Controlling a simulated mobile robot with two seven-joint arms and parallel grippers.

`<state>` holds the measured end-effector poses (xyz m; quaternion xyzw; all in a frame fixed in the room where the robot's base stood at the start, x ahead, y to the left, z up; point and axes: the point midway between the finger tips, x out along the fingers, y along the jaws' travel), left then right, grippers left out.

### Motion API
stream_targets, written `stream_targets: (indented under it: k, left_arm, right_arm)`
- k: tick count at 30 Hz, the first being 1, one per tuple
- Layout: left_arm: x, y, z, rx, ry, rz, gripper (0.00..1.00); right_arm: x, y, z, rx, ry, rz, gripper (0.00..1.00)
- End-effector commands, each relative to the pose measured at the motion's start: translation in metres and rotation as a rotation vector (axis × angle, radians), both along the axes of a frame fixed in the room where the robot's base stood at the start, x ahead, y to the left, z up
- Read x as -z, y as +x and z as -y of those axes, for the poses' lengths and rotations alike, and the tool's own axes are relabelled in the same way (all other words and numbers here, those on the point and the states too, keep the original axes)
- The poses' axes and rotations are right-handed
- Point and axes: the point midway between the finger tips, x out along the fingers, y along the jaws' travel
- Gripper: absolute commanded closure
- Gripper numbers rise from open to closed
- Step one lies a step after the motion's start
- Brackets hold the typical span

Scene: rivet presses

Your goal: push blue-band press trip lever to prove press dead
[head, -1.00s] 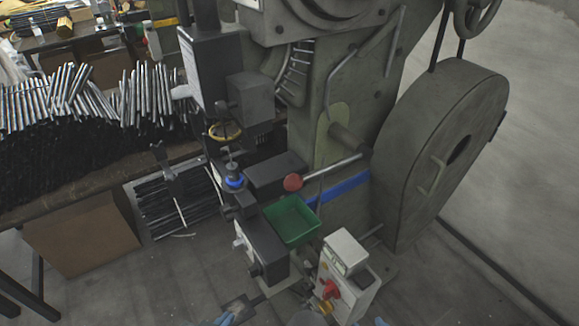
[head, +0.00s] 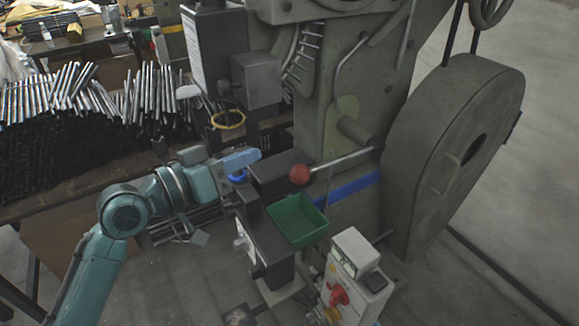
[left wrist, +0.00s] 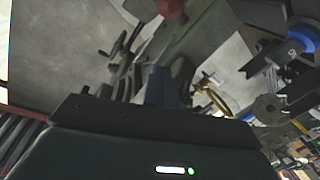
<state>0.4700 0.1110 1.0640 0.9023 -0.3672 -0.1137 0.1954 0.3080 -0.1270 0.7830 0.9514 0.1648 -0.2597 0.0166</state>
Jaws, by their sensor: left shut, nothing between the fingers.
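The press (head: 345,120) has a blue band (head: 345,190) around its lower column. Its trip lever (head: 340,161) is a metal rod that slopes down to the left and ends in a red ball (head: 299,174). The red ball also shows at the top of the left wrist view (left wrist: 170,8). My left gripper (head: 256,155) is shut and empty, with its blue fingers pointing right toward the ball. A gap separates the fingertips from the ball. The fingers show dark blue in the left wrist view (left wrist: 160,80). My right gripper is out of view.
A green tray (head: 300,222) sits just below the ball. A control box (head: 350,275) with a red knob (head: 338,295) stands at the front. A yellow ring (head: 228,119) is above my left gripper. Piled metal rods (head: 75,95) lie on the left bench.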

Motion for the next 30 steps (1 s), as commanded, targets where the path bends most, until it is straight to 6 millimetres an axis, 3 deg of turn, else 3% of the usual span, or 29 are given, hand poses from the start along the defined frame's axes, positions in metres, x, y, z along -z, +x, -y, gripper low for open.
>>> stream_targets:
  k: [13, 27, 30]
  left_arm:
    - [-0.002, 0.007, 0.007, 0.001, -0.006, 0.000, 1.00]
    - [0.003, 0.072, 0.073, 0.002, -0.006, -0.001, 1.00]
    - [0.022, 0.061, 0.072, 0.000, -0.003, -0.006, 1.00]
  right_arm:
    - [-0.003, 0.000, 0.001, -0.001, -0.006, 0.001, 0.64]
    - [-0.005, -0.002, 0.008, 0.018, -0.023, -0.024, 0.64]
    - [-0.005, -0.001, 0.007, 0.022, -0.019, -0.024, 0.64]
